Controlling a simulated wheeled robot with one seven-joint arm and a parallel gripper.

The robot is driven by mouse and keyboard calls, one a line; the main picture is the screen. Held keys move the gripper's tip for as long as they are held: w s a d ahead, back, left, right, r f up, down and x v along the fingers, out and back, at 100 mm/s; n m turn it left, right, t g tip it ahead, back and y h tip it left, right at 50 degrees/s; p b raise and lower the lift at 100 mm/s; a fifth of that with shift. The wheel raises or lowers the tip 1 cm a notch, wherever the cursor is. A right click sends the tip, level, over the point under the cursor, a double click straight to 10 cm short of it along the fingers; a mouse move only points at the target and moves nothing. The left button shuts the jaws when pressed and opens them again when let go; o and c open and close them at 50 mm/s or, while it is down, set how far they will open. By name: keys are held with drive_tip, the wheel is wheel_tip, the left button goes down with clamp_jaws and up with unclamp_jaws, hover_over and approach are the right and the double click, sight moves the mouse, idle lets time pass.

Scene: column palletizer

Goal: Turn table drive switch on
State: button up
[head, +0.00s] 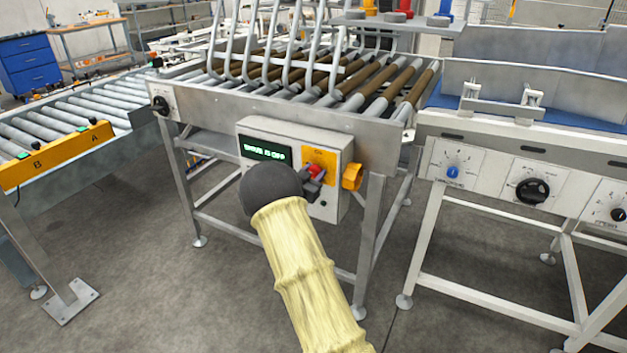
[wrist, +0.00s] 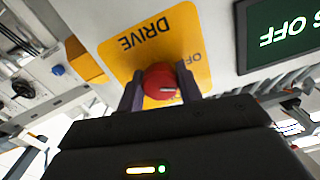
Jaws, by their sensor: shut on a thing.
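The drive switch is a red knob (head: 315,171) on a yellow plate (head: 320,156) marked DRIVE, on the front of a grey control box (head: 290,135) under the roller table (head: 330,85). In the wrist view the red knob (wrist: 160,82) sits between the two fingers of my gripper (wrist: 159,88), which is shut on it. The gripper also shows in the head view (head: 312,183), partly hidden by my dark wrist. The display (head: 265,151) beside the plate shows green text that reads as drive off. The wrist view shows its end, "S OFF" (wrist: 285,33).
A white-panelled machine with a black knob (head: 533,191) and a blue knob (head: 452,172) stands at right. A roller conveyor (head: 70,118) stands at left. The floor in front is clear.

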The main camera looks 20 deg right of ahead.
drive_tip(key=m+b, duration=0.6)
drive_tip(key=shift+f+b, duration=0.35)
drive_tip(key=m+b, duration=0.4)
drive_tip(key=b, duration=0.1)
drive_tip(key=shift+m, duration=0.4)
drive_tip(key=shift+r+m+b, duration=0.2)
drive_tip(key=shift+m+b, duration=0.85)
drive_tip(key=shift+m, duration=0.15)
drive_tip(key=o, duration=1)
drive_tip(key=shift+r, duration=0.1)
drive_tip(key=p+v, duration=0.1)
drive_tip(key=v, duration=1.6)
drive_tip(key=shift+s+a+p, duration=0.15)
drive_tip(key=shift+a+p, duration=0.05)
drive_tip(key=shift+p, duration=0.2)
